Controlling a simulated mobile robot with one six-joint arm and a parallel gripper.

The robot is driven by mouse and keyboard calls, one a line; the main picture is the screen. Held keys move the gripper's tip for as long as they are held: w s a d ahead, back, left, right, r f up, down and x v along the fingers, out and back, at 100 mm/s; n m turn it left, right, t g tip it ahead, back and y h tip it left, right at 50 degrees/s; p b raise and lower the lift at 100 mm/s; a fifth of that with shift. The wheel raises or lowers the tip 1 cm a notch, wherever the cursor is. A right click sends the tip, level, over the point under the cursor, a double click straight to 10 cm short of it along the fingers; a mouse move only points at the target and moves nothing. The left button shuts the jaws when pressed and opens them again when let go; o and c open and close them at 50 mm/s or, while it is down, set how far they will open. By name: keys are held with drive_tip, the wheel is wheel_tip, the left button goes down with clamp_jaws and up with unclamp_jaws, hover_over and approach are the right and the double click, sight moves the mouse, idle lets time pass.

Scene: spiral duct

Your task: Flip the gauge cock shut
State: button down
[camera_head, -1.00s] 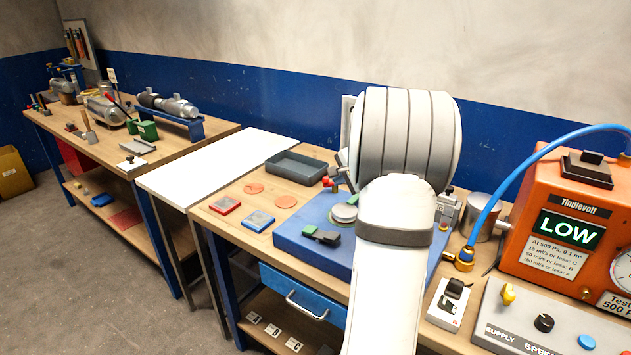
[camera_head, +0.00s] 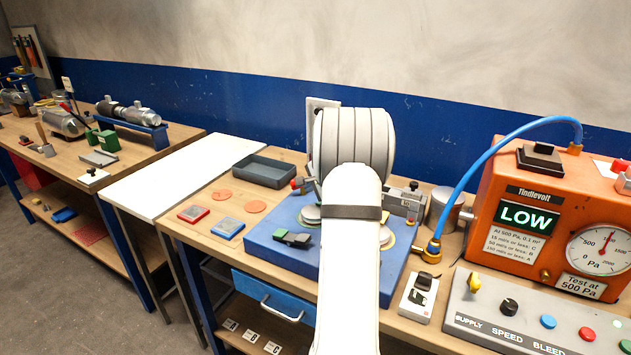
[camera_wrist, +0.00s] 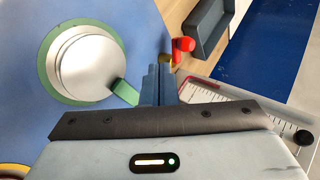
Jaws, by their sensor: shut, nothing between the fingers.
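A small red lever on a brass fitting (camera_wrist: 183,46), which looks like the gauge cock, shows in the wrist view just beyond and right of my fingertips. In the head view the red lever (camera_head: 294,184) sits at the back left of the blue block, beside my arm. My gripper (camera_wrist: 160,72) is shut and empty, its fingers together. It appears close to the lever, but I cannot tell whether it touches. My arm hides most of the gripper in the head view. A silver disc in a green ring (camera_wrist: 88,64) lies left of the fingers.
A scale with a red line (camera_wrist: 225,95) lies right of the fingers, partly behind my gripper. A dark tray (camera_head: 264,169) stands behind the blue block (camera_head: 268,235). An orange tester (camera_head: 520,185) with a dial and blue hose stands at the right.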

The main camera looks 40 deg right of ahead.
sight(295, 187)
drive_tip(key=x, duration=0.3)
drive_tip(key=shift+w+f+p, duration=0.15)
drive_tip(key=shift+w+p, duration=0.05)
drive_tip(key=shift+p, duration=0.15)
drive_tip(key=shift+w+d+r+p, duration=0.1)
drive_tip(key=shift+w+r+p, duration=0.05)
drive_tip(key=shift+w+p, duration=0.4)
drive_tip(key=shift+w+d+r+p, duration=0.1)
drive_tip(key=shift+w+p, duration=0.2)
drive_tip(key=shift+w, duration=0.35)
drive_tip(key=shift+w+f, duration=0.15)
drive_tip(key=shift+w, duration=0.45)
drive_tip(key=shift+d, duration=0.1)
